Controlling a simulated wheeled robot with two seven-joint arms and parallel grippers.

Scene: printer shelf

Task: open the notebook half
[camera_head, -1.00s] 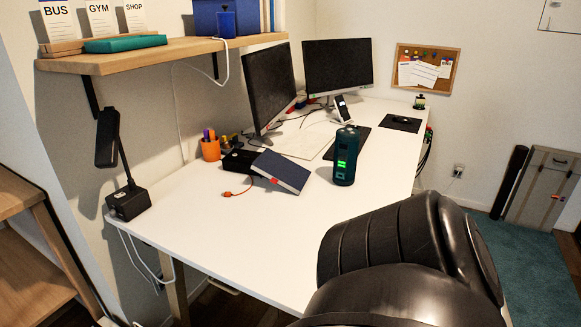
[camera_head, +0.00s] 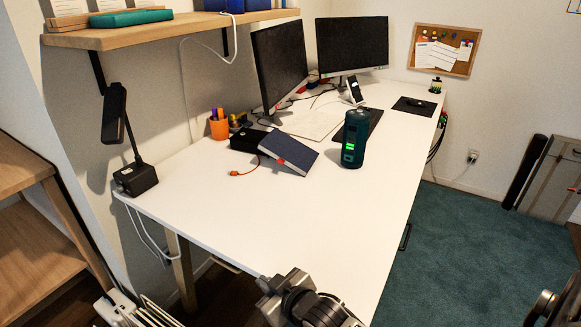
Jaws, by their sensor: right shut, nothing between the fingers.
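The dark blue notebook (camera_head: 290,152) lies closed on the white desk, left of the centre of the desktop. It rests at a slant, its left part against or on a black box (camera_head: 249,139); the exact contact is unclear. My right gripper (camera_head: 284,284) is at the bottom of the view, near the front edge of the desk, well apart from the notebook. It is shut and empty. My left gripper is not in view.
A green-lit dark bottle (camera_head: 354,141) stands right of the notebook. An orange pen cup (camera_head: 219,128), a red-orange cable end (camera_head: 236,173) and two monitors (camera_head: 352,45) are nearby. A black lamp (camera_head: 135,178) stands at the left edge. The desk's front part is clear.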

